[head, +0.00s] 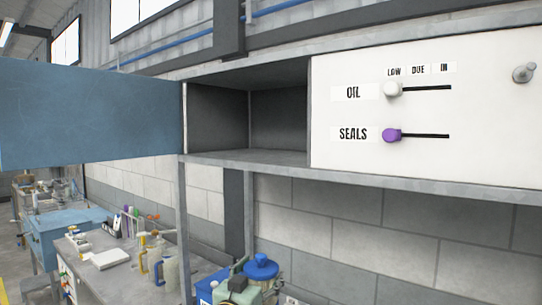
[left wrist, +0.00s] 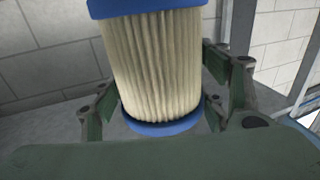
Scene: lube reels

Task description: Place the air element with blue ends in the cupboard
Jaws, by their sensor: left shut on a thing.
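The air element (left wrist: 155,65) has cream pleats and blue ends. It fills the middle of the left wrist view, its upper end cut off by the frame. My left gripper (left wrist: 160,95), with dark green fingers, is shut on it from both sides. In the head view I cannot clearly tell the gripper from the clutter at the bottom edge. The cupboard (head: 270,158) is a grey metal box with an open, empty-looking compartment (head: 220,115). Its blue door (head: 90,112) stands swung open to the left. My right gripper is not in view.
Right of the compartment is a white panel (head: 420,150) with OIL and SEALS sliders and a metal knob. Below are a blue-topped container (head: 262,268), a pale green item (head: 240,292) and a cluttered workbench (head: 115,282). A grey post (head: 183,230) stands under the cupboard's left edge.

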